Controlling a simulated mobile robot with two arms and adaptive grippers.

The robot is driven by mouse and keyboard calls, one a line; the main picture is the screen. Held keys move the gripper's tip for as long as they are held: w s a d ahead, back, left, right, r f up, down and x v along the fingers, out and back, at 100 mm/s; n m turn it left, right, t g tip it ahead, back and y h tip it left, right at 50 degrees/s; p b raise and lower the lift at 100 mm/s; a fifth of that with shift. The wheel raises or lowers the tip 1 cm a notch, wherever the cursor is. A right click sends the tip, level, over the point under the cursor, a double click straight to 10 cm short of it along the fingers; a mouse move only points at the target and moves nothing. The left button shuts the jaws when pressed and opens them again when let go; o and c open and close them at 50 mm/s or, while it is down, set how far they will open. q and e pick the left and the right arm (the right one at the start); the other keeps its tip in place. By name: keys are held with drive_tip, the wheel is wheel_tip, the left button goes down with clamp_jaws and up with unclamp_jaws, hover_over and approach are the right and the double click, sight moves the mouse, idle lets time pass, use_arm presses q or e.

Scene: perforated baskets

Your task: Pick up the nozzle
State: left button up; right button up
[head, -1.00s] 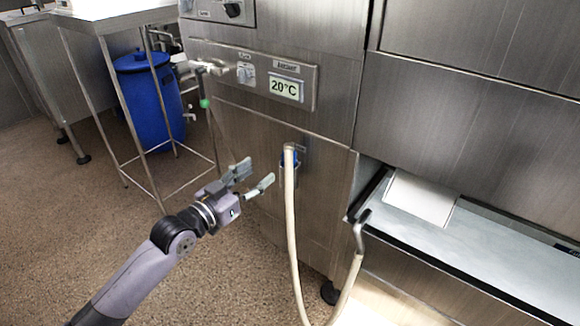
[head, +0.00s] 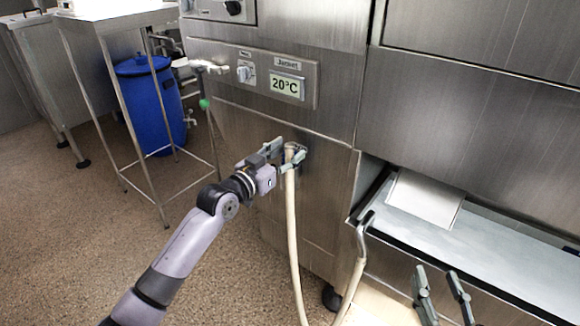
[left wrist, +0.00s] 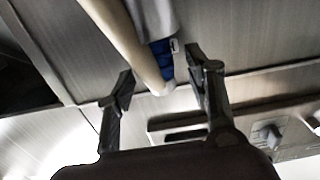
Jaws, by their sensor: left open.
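The nozzle (head: 292,148) is the top end of a cream hose (head: 291,215), hanging at the front of the steel machine. My left gripper (head: 284,154) is open at this end, its fingers on either side of the hose top and partly covering it. Whether a finger touches the hose I cannot tell. My right gripper (head: 442,290) is at the lower right, its fingers apart and empty.
The steel machine front (head: 235,135) stands just behind the hose. A metal pipe (head: 362,235) and a low ledge (head: 500,250) lie to the right. A steel table (head: 125,22) and a blue barrel (head: 150,105) stand at the left.

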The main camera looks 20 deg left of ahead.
use_arm(q)
drive_tip(key=shift+w, duration=0.1)
drive_tip(key=shift+c, duration=0.4)
clamp_jaws()
drive_tip(key=shift+r, duration=0.1)
